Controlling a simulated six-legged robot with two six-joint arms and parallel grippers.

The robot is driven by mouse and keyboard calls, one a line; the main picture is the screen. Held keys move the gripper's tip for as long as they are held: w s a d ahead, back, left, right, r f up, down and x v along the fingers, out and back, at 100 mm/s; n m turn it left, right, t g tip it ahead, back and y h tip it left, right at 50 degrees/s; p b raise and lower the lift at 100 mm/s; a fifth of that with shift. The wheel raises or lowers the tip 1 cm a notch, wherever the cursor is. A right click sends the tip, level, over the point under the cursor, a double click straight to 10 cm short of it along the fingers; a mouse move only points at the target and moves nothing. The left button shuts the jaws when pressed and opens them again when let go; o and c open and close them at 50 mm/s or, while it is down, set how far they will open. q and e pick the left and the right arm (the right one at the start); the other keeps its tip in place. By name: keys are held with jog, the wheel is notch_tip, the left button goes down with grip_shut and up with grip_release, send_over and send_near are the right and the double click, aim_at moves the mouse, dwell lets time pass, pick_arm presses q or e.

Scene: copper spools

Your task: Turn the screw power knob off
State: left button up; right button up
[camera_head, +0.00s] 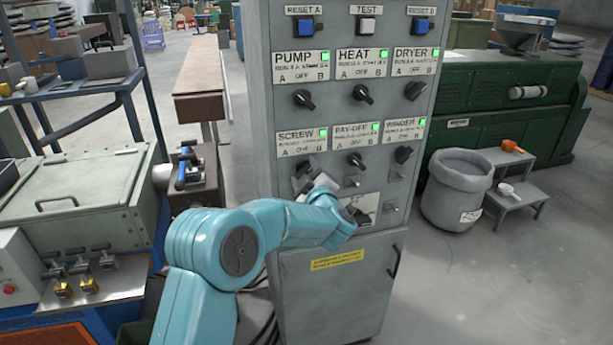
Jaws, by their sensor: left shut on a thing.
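The grey control cabinet (262,110) stands upright in the middle of the view, with labelled knobs on its front. The "SCREW" label (296,136) is at the left of the lower row, with a lit green lamp (323,133) beside it. My left arm reaches in from the lower left, and my left gripper (305,177) is at the panel just below this label, shut on the screw knob. The gripper hides the knob, so its pointing direction cannot be told. My right gripper is out of view.
Close by are the pay-off knob (356,159), the winder knob (403,154) and the pump knob (303,98). Small switches sit below them. A grey bin (458,185) and a step stool (512,185) stand to the right. A bench with a metal box (75,200) is on the left.

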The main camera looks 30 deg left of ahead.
pick_arm(q)
jog(key=n+b, duration=0.2)
jog(key=b, duration=0.1)
jog(key=n+b, duration=0.2)
jog(key=b, duration=0.1)
jog(key=n+b, duration=0.2)
jog(key=b, duration=0.2)
jog(key=shift+d+f, duration=0.1)
jog(key=shift+f, duration=0.25)
jog(key=shift+r+n+b, duration=0.15)
jog(key=shift+n+b, duration=0.9)
jog(key=shift+n, duration=0.25)
jog(key=o, duration=1.1)
jog(key=shift+r, duration=0.1)
jog(key=shift+c, duration=0.2)
jog(key=b+v, duration=0.2)
jog(key=v, duration=1.4)
jog(key=shift+s+b, duration=0.15)
jog(key=shift+b, duration=0.15)
jog(key=shift+d, duration=0.1)
